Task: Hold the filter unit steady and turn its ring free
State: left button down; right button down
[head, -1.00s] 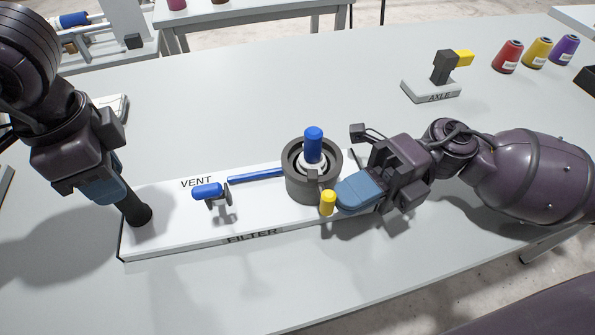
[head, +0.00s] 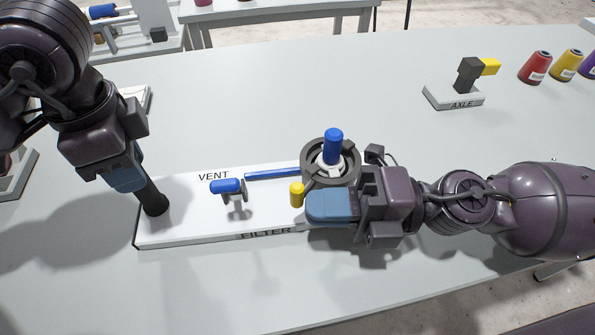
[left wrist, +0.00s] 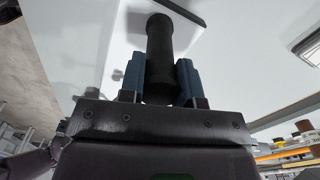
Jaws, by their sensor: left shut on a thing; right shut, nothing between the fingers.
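The filter unit is a long white base (head: 190,235) marked VENT and FILTER. A dark ring (head: 308,172) stands at its right end around a white fitting with an upright blue knob (head: 333,146). A yellow-tipped peg (head: 297,195) sticks out from the ring's near-left side. My left gripper (head: 140,188) is shut on the black post (head: 156,204) at the base's left end; the left wrist view shows this post (left wrist: 159,40) between the blue fingers. My right gripper (head: 313,207) is shut and empty just right of the peg; whether it touches is unclear.
A blue-handled valve (head: 227,186) and blue rod (head: 272,175) lie on the base between post and ring. An AXLE block (head: 455,95) and coloured thread cones (head: 535,68) stand at the back right. The table in front is clear.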

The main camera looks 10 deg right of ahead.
pick_arm(q)
jog(key=shift+d+f, duration=0.1)
jog(key=shift+f, duration=0.25)
pick_arm(e)
jog(key=shift+w+a+f, duration=0.1)
jog(key=shift+a, duration=0.2)
pick_arm(q)
jog(key=shift+s, duration=0.15)
pick_arm(e)
jog(key=shift+w+a, duration=0.1)
jog(key=shift+a, duration=0.1)
jog(key=shift+d, duration=0.55)
pick_arm(q)
jog(key=shift+w+a+r, duration=0.1)
jog(key=shift+w+a, duration=0.1)
pick_arm(e)
jog(key=shift+s+d, duration=0.4)
jog(key=shift+d, duration=1.45)
jog(key=shift+s+d, duration=0.45)
jog(key=shift+d, duration=1.35)
jog(key=shift+s+d, duration=0.4)
jog(key=shift+d, duration=1.45)
